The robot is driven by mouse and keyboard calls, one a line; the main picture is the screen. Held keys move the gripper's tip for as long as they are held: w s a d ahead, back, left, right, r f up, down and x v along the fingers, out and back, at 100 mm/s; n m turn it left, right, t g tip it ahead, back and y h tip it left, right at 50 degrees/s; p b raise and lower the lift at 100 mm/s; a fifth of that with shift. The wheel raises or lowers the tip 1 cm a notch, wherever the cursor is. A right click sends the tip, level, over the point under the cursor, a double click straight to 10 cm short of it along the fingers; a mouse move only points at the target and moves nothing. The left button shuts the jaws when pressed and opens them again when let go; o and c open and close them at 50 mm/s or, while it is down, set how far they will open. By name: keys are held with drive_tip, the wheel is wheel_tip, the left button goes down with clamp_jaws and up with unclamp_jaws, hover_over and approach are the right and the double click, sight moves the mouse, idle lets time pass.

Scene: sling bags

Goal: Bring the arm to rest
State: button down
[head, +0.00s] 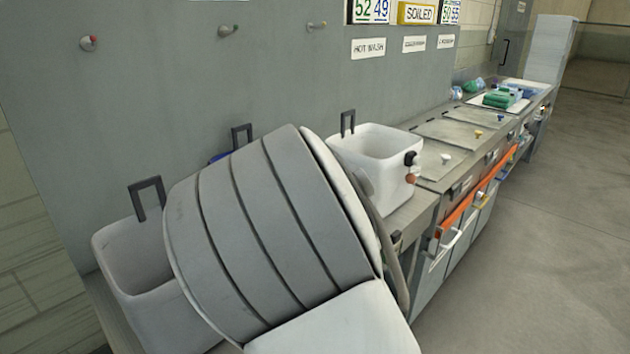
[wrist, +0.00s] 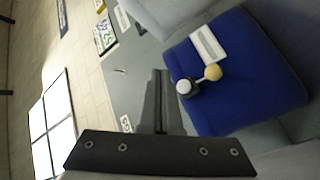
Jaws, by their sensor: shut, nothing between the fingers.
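My gripper (wrist: 161,74) shows in the wrist view with its two dark fingers together and nothing between them. It points toward the grey wall panel. In the head view my arm fills the middle foreground and hides my gripper. Only a sliver of blue (head: 218,157) shows behind the arm there.
White bins with black handles stand left (head: 135,255) and right (head: 378,150) of my arm, close to it. A counter with lidded compartments (head: 440,160) runs to the back right, with green and blue bundles (head: 502,97) at its far end. Open floor (head: 540,230) lies right.

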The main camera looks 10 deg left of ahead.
drive_tip(key=s+d+r+m+g+h+p, duration=0.1)
drive_tip(key=s+d+r+m+g+p, duration=0.2)
drive_tip(key=s+d+m+g+p, duration=0.45)
drive_tip(key=s+d+r+m+g+p, duration=0.1)
drive_tip(key=s+d+r, duration=0.3)
drive_tip(key=s, duration=0.8)
drive_tip(key=s+d+r+m+g+h+p, duration=0.1)
drive_tip(key=s+d+r+g, duration=0.3)
drive_tip(key=s, duration=0.7)
wheel_tip(320, 180, up, 2)
drive_tip(key=shift+s+r+m+p, duration=0.1)
drive_tip(key=shift+s+m+p, duration=0.25)
drive_tip(key=shift+m, duration=0.4)
